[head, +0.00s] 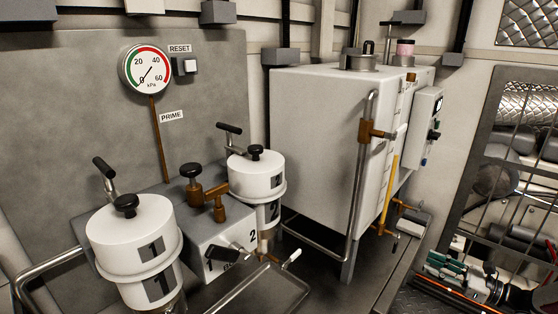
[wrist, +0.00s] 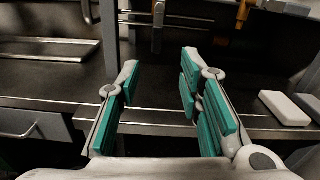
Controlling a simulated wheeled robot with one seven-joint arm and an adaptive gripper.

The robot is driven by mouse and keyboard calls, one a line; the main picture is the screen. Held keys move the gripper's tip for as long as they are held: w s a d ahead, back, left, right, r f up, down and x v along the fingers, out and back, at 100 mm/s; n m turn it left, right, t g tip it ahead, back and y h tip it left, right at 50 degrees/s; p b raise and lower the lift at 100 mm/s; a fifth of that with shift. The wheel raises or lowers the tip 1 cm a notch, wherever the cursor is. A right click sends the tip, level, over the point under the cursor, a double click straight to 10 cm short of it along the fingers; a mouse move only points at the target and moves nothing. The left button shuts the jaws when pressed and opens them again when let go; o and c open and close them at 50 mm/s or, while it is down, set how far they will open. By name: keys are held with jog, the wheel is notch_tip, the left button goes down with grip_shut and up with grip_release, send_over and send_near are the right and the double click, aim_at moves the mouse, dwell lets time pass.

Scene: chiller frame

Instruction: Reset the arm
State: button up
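My gripper (wrist: 160,70) is open in the wrist view. Its two grey fingers with green pads stand apart with nothing between them. Beyond them lie a dark floor or shelf and its pale front edge. In the head view my gripper (head: 438,267) shows at the lower right, in front of the grated panel and right of the white tank (head: 315,150). It is small there and partly cut off by the frame edge.
Two white canisters marked 1 (head: 130,235) and 2 (head: 255,175) stand at the left, below a pressure gauge (head: 147,69) and a RESET button (head: 190,66). A grated panel (head: 500,130) stands at the right. A white block (wrist: 285,108) lies right of my fingers.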

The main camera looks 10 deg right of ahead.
jog(key=w+a+r+n+g+y, duration=0.2)
jog(key=a+r+n+g, duration=0.7)
jog(key=a+r, duration=0.5)
jog(key=s+a+r+n+g+h, duration=0.2)
jog(key=s+a+r+n+g, duration=0.15)
jog(key=a, duration=0.35)
jog(key=s+a+r+n+g+h, duration=0.1)
jog(key=s+a+r+n+g, duration=0.15)
jog(key=a+r, duration=0.35)
jog(key=s+a+r+n+h, duration=0.35)
jog(key=s+a+n, duration=0.2)
jog(key=s, duration=0.55)
jog(key=s+a+r+n+h, duration=0.35)
jog(key=s+a+h, duration=0.2)
jog(key=s, duration=0.45)
jog(key=s+d+f+n+t+h, duration=0.15)
jog(key=s+n, duration=0.25)
jog(key=s, duration=0.4)
notch_tip(320, 180, up, 26)
jog(key=t+p, duration=0.3)
jog(key=p, duration=2.2)
jog(key=shift+w+d+r+m+p, duration=0.15)
jog(key=shift+w+r+m+p, duration=0.15)
jog(key=shift+w, duration=0.1)
jog(key=shift+f+t+y, duration=0.1)
jog(key=shift+t+y, duration=0.15)
